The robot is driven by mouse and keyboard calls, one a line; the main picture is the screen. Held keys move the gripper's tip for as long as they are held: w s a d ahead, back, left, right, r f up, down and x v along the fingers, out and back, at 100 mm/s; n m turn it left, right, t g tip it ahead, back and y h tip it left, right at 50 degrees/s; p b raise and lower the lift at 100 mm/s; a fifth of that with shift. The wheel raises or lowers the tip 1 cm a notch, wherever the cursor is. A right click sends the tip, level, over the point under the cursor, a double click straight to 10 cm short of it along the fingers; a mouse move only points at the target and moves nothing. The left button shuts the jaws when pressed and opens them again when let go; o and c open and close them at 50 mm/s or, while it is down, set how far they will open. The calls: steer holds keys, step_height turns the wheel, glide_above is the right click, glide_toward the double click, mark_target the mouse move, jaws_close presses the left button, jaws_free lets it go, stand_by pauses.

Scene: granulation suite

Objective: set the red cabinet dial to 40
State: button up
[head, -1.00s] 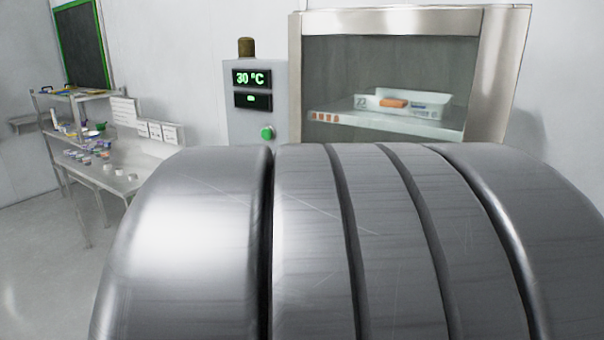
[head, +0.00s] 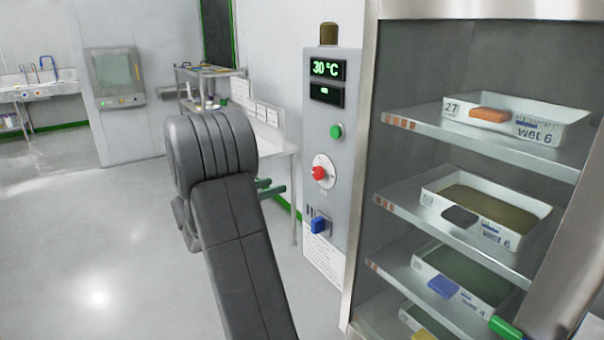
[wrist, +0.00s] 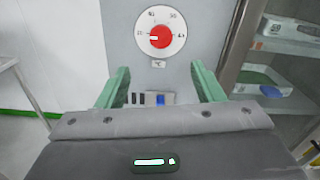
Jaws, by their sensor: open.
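The red dial (head: 320,173) is on the grey control panel left of the open cabinet. In the wrist view the red dial (wrist: 164,34) sits on a round white scale at top centre. Its white mark points left, at a small number that is hard to read. The display (head: 327,69) above reads 30 °C. My gripper (wrist: 160,66) is open and empty, its two green fingers apart below the dial in the wrist view. In the head view the green fingers (head: 271,187) show left of the panel, partly hidden behind my arm.
A blue switch (head: 319,225) is below the dial and a green button (head: 336,131) above it. The cabinet shelf (head: 430,125) and others hold white trays to the right. A steel table (head: 283,146) stands behind my arm. The floor at left is clear.

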mark_target(316, 173)
steer(key=p+x, duration=0.2)
steer(key=x, duration=1.1)
steer(key=shift+w+d, duration=0.2)
steer(key=shift+d, duration=0.15)
steer(key=c, duration=1)
